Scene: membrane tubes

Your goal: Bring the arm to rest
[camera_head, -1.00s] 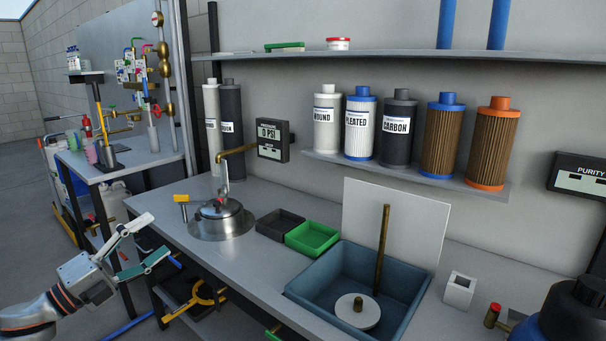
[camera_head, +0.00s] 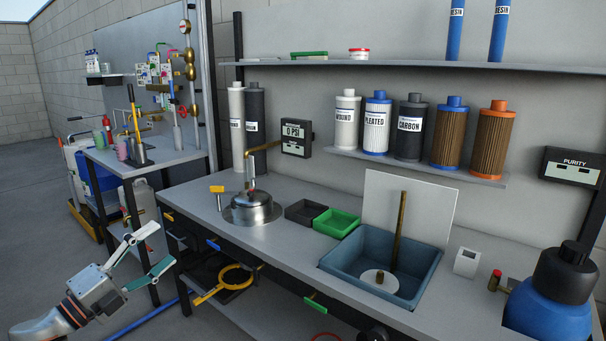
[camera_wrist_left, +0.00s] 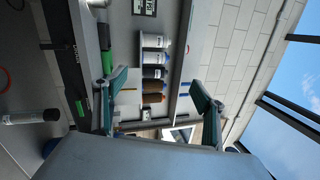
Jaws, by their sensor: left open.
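My left gripper (camera_head: 154,255) is at the lower left of the head view, in front of the bench and apart from it. Its two fingers are spread wide with nothing between them. In the left wrist view the same open fingers (camera_wrist_left: 160,95) frame a sideways view of the bench and the filter shelf, all at a distance. My right gripper is in neither view.
The grey bench (camera_head: 272,247) carries a round metal housing (camera_head: 252,208), a black tray (camera_head: 304,212), a green tray (camera_head: 335,222) and a blue sink (camera_head: 345,272). A side table (camera_head: 160,157) stands behind the gripper. Open floor (camera_head: 35,215) lies at the left.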

